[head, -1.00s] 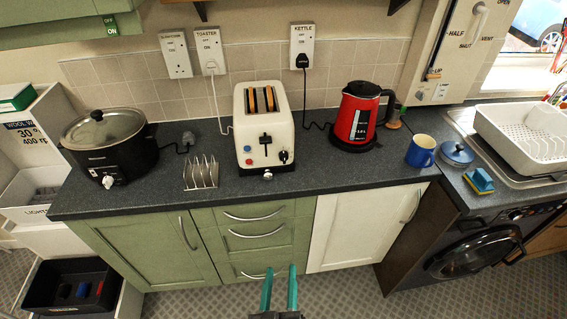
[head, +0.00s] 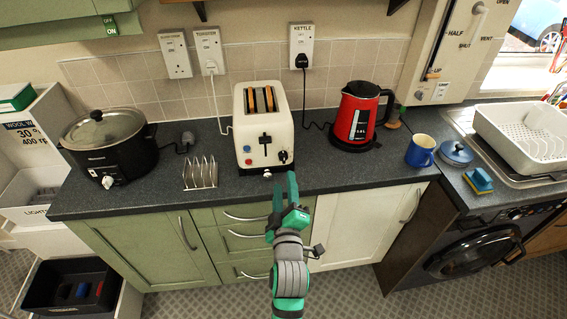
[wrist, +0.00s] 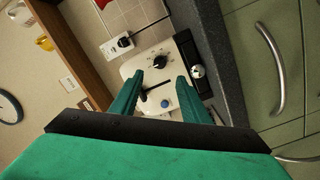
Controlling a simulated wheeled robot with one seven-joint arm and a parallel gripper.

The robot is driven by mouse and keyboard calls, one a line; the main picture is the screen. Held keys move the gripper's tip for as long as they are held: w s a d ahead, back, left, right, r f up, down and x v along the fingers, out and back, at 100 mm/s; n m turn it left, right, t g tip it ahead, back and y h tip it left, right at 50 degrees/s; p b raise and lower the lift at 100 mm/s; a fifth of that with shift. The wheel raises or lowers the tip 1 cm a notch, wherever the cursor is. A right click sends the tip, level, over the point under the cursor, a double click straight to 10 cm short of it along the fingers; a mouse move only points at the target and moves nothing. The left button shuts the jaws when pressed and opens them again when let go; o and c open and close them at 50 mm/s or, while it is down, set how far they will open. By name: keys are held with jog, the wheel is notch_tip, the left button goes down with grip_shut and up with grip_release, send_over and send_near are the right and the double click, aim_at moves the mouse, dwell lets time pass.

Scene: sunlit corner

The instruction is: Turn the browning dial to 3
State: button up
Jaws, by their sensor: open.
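The cream toaster (head: 243,135) stands on the counter with bread slices (head: 269,99) showing in its slots. Its black browning dial (head: 283,157) is low on the right of the front face, and it also shows in the wrist view (wrist: 160,61) with small marks around it, too small to read. My gripper (head: 285,180) is open and empty, in front of the toaster near the counter's front edge. In the wrist view its fingertips (wrist: 158,78) are spread with the dial between and beyond them, apparently apart from it.
A black lever (head: 265,139) and a blue button (head: 248,162) sit left of the dial. A chrome knob (head: 267,175) is below. A toast rack (head: 201,174) stands left, a red kettle (head: 356,118) right. The counter in front of the kettle is clear.

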aim_at(283, 161)
jog(key=w, duration=0.6)
jog(key=w+a, duration=0.1)
jog(key=w, duration=0.2)
jog(key=shift+w, duration=0.35)
jog(key=c, duration=1)
